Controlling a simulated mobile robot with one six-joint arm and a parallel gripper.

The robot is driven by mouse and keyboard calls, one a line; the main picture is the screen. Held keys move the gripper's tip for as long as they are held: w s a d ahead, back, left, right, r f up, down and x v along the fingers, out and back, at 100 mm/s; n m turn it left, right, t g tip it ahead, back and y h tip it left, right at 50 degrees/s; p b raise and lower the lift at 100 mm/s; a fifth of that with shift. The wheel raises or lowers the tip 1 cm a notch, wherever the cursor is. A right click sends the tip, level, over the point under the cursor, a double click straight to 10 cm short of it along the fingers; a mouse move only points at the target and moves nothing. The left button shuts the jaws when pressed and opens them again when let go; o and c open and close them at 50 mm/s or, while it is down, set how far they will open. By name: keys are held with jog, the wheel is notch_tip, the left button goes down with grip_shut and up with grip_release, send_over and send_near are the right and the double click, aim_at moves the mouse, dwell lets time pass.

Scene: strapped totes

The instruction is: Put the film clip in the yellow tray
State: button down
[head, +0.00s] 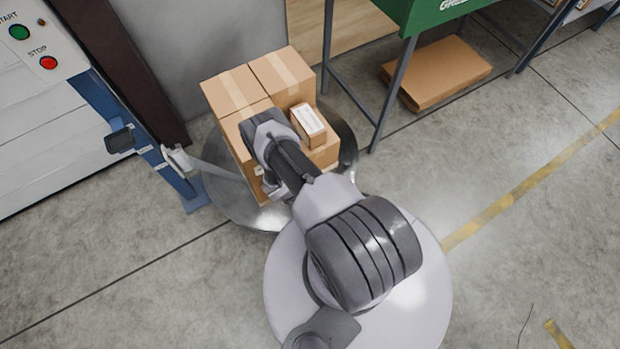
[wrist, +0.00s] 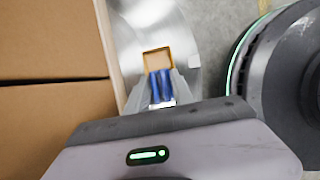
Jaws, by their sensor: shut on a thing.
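My gripper (wrist: 160,90) points down beside the cardboard boxes in the wrist view. Its grey fingers are shut on a blue two-pronged thing (wrist: 161,84), which looks like the film clip. Just beyond the fingertips is a small square with a yellow rim (wrist: 146,53) and a tan inside. It may be the yellow tray, but I cannot tell for sure, nor whether the clip touches it. In the head view my wrist hides the fingers, and neither clip nor tray shows.
Cardboard boxes (head: 233,91) stand on a round metal turntable (head: 220,197), close to the left of my gripper in the wrist view. A pale strip of film (head: 217,171) runs from the blue mast (head: 167,173) towards the boxes. A green-topped stand (head: 412,18) is behind.

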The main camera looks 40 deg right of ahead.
jog(key=shift+s+d+f, duration=0.1)
jog(key=shift+s+d, duration=0.05)
jog(key=shift+d, duration=0.5)
jog(key=shift+s+d+f, duration=0.1)
jog(key=shift+s+d, duration=0.05)
jog(key=shift+d, duration=0.45)
jog(key=b+x, duration=0.3)
jog(key=b, duration=0.1)
jog(key=shift+w+a+f, duration=0.1)
jog(key=shift+a+f, duration=0.15)
jog(key=shift+f, duration=0.3)
jog(key=shift+r+p, duration=0.3)
jog(key=shift+p, duration=0.05)
jog(key=shift+f, duration=0.2)
jog(key=c, duration=1.1)
grip_release()
jog(key=shift+a, duration=0.1)
jog(key=p+v, duration=0.7)
jog(key=v, duration=0.5)
jog(key=shift+r, duration=0.2)
